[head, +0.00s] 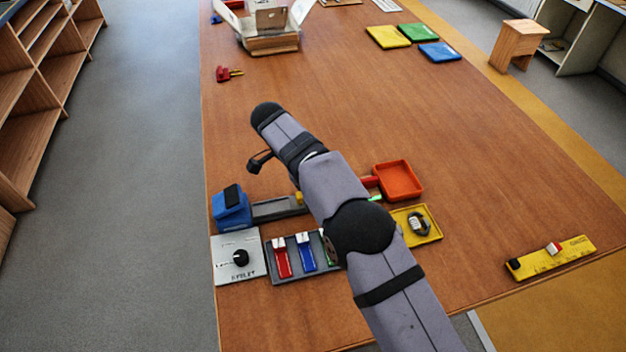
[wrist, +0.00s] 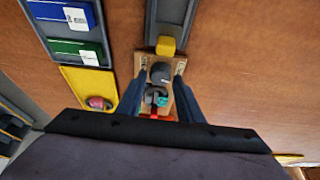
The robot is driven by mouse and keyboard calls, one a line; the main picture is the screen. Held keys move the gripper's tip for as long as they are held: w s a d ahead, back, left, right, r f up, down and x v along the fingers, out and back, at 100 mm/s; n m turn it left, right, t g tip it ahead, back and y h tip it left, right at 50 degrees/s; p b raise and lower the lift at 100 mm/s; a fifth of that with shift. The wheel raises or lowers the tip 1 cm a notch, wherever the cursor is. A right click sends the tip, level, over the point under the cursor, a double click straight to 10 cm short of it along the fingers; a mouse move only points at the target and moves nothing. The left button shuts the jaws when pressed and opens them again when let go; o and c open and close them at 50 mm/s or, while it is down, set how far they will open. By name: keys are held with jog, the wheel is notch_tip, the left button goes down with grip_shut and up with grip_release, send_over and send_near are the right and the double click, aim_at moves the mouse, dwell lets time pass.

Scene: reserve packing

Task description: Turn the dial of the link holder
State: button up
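In the wrist view a tan wooden plate (wrist: 143,66) lies below my gripper (wrist: 157,88), beyond the yellow end of a grey rail. It carries a dark round knob (wrist: 160,72), which may be the dial of the link holder, and a dark piece with a teal part (wrist: 160,99). My gripper is open, its blue-grey fingers apart on either side of the knob. I cannot tell whether they touch it. In the head view my arm hides the gripper and most of this plate. Another black knob (head: 240,258) sits on a silver plate (head: 228,243) at front left.
A blue block (head: 230,210) stands at the left end of the grey rail (head: 275,209). A grey tray (head: 291,266) holds coloured pieces. A yellow tray (head: 431,235) holds a watch. A red-orange tray (head: 398,180) and a yellow bar (head: 550,259) are to the right. The table's middle is clear.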

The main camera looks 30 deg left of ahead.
jog(key=v, duration=0.6)
jog(key=shift+s+r+p, duration=0.2)
jog(key=shift+r+p, duration=0.15)
jog(key=shift+r, duration=0.05)
jog(key=shift+w, duration=0.1)
